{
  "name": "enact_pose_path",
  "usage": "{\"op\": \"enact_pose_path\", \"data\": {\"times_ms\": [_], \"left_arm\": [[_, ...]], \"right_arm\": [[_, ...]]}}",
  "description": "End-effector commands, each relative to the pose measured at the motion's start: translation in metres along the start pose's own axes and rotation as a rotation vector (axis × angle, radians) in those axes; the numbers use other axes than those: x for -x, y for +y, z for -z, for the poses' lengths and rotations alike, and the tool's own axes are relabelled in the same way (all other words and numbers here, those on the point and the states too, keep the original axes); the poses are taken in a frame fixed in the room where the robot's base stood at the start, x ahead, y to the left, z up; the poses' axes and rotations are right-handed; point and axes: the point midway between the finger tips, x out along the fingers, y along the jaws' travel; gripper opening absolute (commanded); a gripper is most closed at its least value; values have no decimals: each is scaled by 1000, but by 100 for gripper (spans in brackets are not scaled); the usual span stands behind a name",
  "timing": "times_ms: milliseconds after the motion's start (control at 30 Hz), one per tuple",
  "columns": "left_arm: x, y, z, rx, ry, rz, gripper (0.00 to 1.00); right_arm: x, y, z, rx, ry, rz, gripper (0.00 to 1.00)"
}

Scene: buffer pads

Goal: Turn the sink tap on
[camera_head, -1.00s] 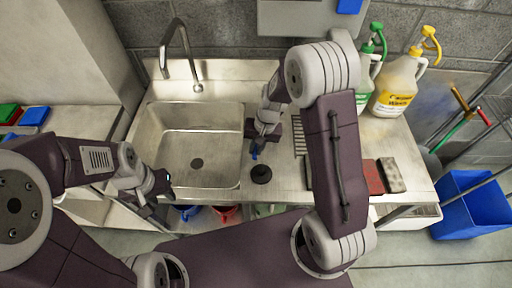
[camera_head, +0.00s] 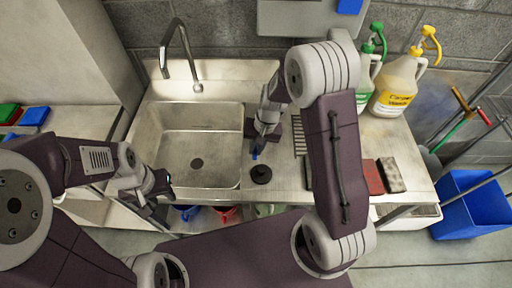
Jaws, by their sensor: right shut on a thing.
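The sink tap (camera_head: 178,32) is a tall grey gooseneck at the back of the steel sink (camera_head: 185,180). Its spout end hangs over the sink's back rim. No tap handle can be made out. My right gripper (camera_head: 255,150) points down at the sink's right rim, to the right of and in front of the tap, apart from it. It is shut on a small blue thing (camera_head: 254,155), mostly hidden by the gripper. My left gripper (camera_head: 165,184) is near the sink's front left corner; its fingers are too unclear to judge.
A black round piece (camera_head: 261,174) lies on the counter just in front of my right gripper. A green-topped bottle (camera_head: 370,68) and a yellow-topped jug (camera_head: 398,85) stand at the back right. Red and grey pads (camera_head: 391,175) lie at the right. The basin is empty.

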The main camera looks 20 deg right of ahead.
Motion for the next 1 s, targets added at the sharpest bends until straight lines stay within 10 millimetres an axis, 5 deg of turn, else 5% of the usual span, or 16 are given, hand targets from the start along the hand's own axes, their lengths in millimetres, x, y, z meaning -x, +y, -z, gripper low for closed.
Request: {"op": "enact_pose_path", "data": {"times_ms": [467, 1000], "left_arm": [[-3, 0, 0, 0, 0, 0, 36], [-11, 0, -1, 0, 0, 0, 36]], "right_arm": [[2, 4, 2, 53, -6, 2, 0], [9, 35, 14, 493, -91, 0, 0]]}}
